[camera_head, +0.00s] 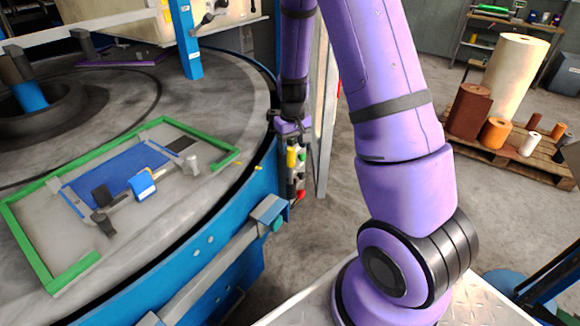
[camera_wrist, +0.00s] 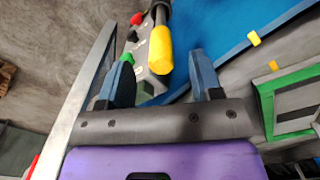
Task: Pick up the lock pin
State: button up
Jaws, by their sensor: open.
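No part is clearly marked as the lock pin. The likeliest is a yellow cylindrical grip (camera_wrist: 161,50) with a dark rod beyond it, beside a grey control box (camera_wrist: 146,82). The same yellow piece shows in the head view (camera_head: 291,156), below my wrist at the table's rim. My gripper (camera_wrist: 163,72) is open, its two dark blue fingers on either side of the yellow grip and part of the box, seen from the wrist. Nothing is held. In the head view my gripper (camera_head: 291,126) is small and its fingers are hard to make out.
The round blue-sided table (camera_head: 235,225) stands left of my arm. It carries a green frame (camera_head: 25,245) and a blue plate (camera_head: 115,172). Small yellow pieces (camera_head: 258,167) sit by its rim. A metal post (camera_head: 324,120) stands close right of my gripper.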

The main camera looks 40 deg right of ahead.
aim_at(291, 159)
jog(key=shift+w+f, duration=0.15)
jog(key=shift+f, duration=1.4)
jog(key=shift+w+f, duration=0.1)
jog(key=shift+f, duration=1.45)
jog(key=c, duration=1)
